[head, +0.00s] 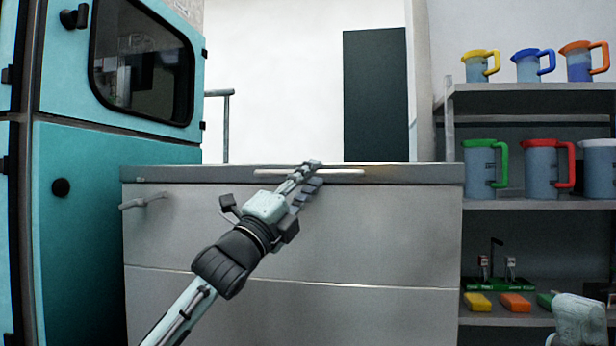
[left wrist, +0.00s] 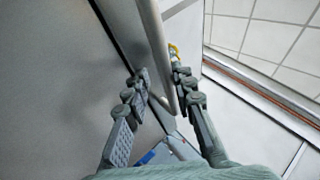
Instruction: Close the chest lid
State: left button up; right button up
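The grey chest (head: 200,230) stands in the middle of the head view. Its lid (head: 405,172) is the thin band along the top and looks level, but I cannot tell whether it is fully down. A pale bar handle (head: 345,172) runs along the lid's front edge. My left gripper (head: 312,172) is at the middle of this handle. In the left wrist view the handle (left wrist: 157,40) passes between the fingers of my left gripper (left wrist: 160,75), which are apart; firm contact is not clear. At the lower right only part of my right arm shows, without fingertips.
A teal cabinet (head: 85,180) with a dark window stands at the left. A dark panel (head: 375,95) stands behind the chest.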

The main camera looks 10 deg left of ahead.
pick_arm(q)
jog(key=shift+f, duration=0.15)
jog(key=v, duration=1.1)
jog(key=shift+s+a, duration=0.15)
jog(key=shift+s, duration=0.25)
jog(key=shift+f, duration=0.1)
